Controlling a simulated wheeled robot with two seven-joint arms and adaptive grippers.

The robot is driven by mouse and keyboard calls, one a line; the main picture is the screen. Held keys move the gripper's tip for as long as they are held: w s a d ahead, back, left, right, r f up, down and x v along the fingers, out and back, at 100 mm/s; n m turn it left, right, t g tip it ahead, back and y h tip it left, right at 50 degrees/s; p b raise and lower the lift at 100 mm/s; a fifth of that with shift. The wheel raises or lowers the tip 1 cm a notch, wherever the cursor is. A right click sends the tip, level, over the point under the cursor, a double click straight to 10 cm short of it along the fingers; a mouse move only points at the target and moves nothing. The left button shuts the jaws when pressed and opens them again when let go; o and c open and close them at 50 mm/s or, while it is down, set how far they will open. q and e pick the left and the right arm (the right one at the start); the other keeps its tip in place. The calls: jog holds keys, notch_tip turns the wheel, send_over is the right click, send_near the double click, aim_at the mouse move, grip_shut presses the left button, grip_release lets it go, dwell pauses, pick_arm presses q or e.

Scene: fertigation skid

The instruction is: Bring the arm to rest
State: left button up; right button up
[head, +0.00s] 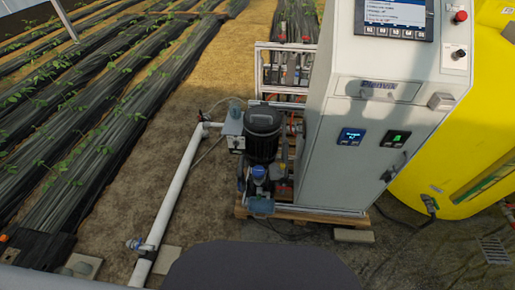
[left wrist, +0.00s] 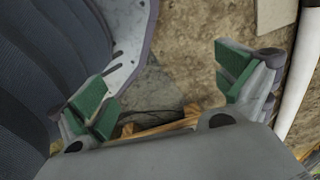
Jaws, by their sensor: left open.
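My left gripper (left wrist: 166,90) shows in the left wrist view, with its two green-padded fingers spread wide apart. Nothing is between the fingers; brown soil and a grey patch show beyond them. The left gripper does not show in the head view. My right gripper is in neither view.
A grey control cabinet (head: 370,120) with a screen stands right of centre, beside a yellow tank (head: 455,140). A dark pump (head: 263,135) stands left of the cabinet. A white pipe (head: 178,190) runs along bare soil; it seems to show at the wrist view's right edge (left wrist: 298,75).

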pick_arm(q)
jog(key=s+a+r+p, duration=0.1)
jog(key=s+a+p, duration=0.1)
jog(key=s+p, duration=0.3)
jog(key=s+a+r+p, duration=0.2)
jog(key=s+p, duration=0.4)
jog(key=s, duration=0.1)
jog(key=shift+s+r+p, duration=0.3)
jog(key=shift+s, duration=0.1)
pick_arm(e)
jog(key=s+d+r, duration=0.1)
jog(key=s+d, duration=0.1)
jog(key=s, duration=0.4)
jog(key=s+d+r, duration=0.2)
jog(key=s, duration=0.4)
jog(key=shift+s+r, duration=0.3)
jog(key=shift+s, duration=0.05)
